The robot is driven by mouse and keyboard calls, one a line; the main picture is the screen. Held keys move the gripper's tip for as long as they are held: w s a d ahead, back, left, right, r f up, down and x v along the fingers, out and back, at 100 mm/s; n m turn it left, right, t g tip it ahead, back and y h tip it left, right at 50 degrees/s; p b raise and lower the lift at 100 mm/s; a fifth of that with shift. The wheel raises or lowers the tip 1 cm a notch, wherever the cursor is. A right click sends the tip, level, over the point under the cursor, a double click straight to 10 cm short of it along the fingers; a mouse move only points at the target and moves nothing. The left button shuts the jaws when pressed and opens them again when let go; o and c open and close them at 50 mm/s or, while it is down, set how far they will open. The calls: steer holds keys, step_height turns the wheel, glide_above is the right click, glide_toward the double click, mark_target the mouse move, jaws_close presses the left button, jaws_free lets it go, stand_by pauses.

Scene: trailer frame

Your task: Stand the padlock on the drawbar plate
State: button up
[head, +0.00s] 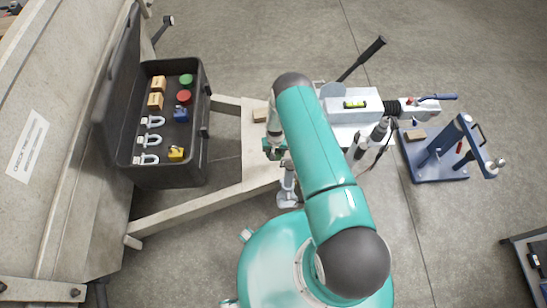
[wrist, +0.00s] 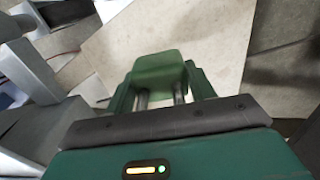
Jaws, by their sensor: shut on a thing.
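My gripper (wrist: 160,88) is shut on a green padlock (wrist: 160,68). The padlock's block-shaped body is at the fingertips, and two grey shackle legs run back towards the palm. The beige drawbar plate (wrist: 215,35) lies beneath it in the wrist view. In the head view the plate (head: 256,168) is left of my arm, and my gripper (head: 274,150) is over its right part. My arm hides most of the gripper and padlock there. I cannot tell whether the padlock touches the plate.
An open black case (head: 170,175) with shackles, coloured pieces and small boxes stands left. The coupling head (head: 355,103) and jockey stand parts are right of the plate. A blue stand (head: 440,170) is farther right.

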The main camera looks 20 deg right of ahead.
steer(key=shift+f, duration=3)
steer(key=shift+f, duration=0.15)
steer(key=o, duration=1.3)
